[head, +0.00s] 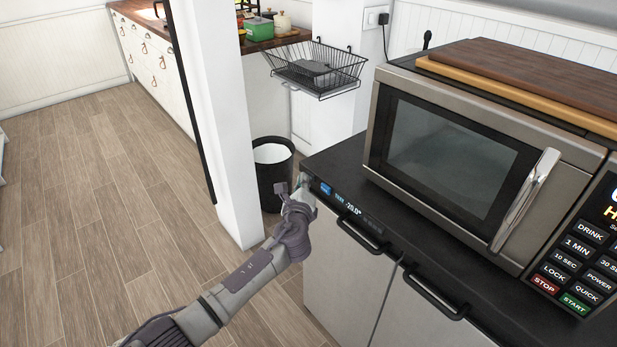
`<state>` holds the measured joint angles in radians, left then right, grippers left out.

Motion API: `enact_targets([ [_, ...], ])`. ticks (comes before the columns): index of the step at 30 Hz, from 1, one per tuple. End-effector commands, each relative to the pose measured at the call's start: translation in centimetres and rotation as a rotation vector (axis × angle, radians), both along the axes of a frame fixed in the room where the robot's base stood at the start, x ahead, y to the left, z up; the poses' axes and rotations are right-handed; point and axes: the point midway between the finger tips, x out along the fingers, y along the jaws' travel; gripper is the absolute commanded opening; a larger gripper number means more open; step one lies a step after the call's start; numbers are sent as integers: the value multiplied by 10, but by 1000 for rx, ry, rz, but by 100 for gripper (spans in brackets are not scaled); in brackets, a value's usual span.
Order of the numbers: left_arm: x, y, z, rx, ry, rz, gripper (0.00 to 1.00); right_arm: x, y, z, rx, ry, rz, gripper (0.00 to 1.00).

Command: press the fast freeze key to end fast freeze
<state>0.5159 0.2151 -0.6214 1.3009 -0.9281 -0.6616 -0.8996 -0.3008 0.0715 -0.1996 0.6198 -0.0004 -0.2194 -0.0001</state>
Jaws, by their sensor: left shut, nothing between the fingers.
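A dark control strip (372,224) runs along the top front edge of a black-topped, light-fronted freezer cabinet (340,266). It has a small blue-lit patch (325,189) near its left end and a display reading about -20.0. The lettering is too small to read, so I cannot tell which mark is the fast freeze key. My left gripper (303,186) is shut and empty at the cabinet's left front corner, close to the left end of the strip. I cannot tell whether it touches the panel. My right gripper is not in view.
A steel microwave (450,160) stands on the cabinet top, with wooden boards (530,75) on it. Black bar handles (362,232) stick out below the strip. A white post (222,120), a black bin (273,180) and a wire basket (318,70) are behind. The floor at left is clear.

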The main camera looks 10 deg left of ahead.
Motion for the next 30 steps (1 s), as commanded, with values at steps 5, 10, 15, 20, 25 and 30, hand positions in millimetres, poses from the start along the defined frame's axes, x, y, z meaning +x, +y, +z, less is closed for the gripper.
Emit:
enact_targets([
  [5,-8,6,1,1,1,-1,0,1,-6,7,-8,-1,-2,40],
  [10,-13,9,1,0,0,-1,0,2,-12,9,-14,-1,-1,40],
  [15,-13,9,0,0,-1,-1,0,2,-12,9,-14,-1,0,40],
  [20,-15,11,1,1,2,0,0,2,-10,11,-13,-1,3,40],
  [25,-28,22,2,0,2,1,0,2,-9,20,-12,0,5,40],
  [30,-41,32,1,1,2,0,0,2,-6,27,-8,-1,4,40],
])
